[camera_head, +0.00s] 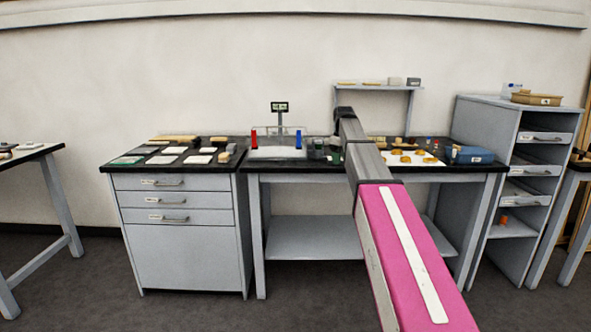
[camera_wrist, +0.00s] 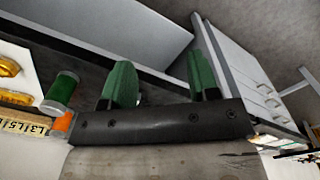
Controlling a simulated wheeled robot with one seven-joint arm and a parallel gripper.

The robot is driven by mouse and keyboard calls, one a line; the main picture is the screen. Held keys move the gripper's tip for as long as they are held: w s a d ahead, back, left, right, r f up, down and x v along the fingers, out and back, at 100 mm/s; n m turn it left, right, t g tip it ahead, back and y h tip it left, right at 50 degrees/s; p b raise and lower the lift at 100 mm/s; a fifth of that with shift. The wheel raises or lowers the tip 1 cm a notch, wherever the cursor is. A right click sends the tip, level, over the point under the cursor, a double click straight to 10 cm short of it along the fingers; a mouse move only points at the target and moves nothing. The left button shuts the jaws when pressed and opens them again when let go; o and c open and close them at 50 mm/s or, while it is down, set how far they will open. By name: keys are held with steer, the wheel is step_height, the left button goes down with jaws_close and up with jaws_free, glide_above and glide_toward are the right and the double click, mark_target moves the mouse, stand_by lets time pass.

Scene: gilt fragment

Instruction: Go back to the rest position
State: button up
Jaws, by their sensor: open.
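My gripper (camera_wrist: 160,80) is open in the wrist view, with two green fingers apart and nothing seen between them. Beyond the fingers are a pale grey surface and a dark strip. In the head view my pink and grey arm reaches forward over the dark-topped bench (camera_head: 255,168). The gripper is at its far end, largely hidden by the arm, so its height above the bench is hard to tell.
A green cylinder (camera_wrist: 62,90) stands left of the fingers, near gold pieces (camera_wrist: 9,66). On the bench are a red post (camera_head: 253,139), a blue post (camera_head: 298,140) and a blue box (camera_head: 473,155). A drawer cabinet (camera_head: 185,235) stands left, a shelf unit (camera_head: 487,120) right.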

steer(key=s+f+m, duration=0.2)
steer(key=s+f, duration=0.5)
steer(key=f, duration=0.4)
steer(key=s+f+m, duration=0.2)
steer(key=s+f, duration=0.5)
steer(key=f, duration=0.4)
steer(key=s+f+m, duration=0.2)
steer(key=s+f, duration=0.5)
steer(key=s, duration=0.3)
steer(key=s+f+m, duration=0.2)
steer(key=s+f, duration=0.6)
steer(key=s, duration=0.2)
steer(key=shift+s, duration=0.3)
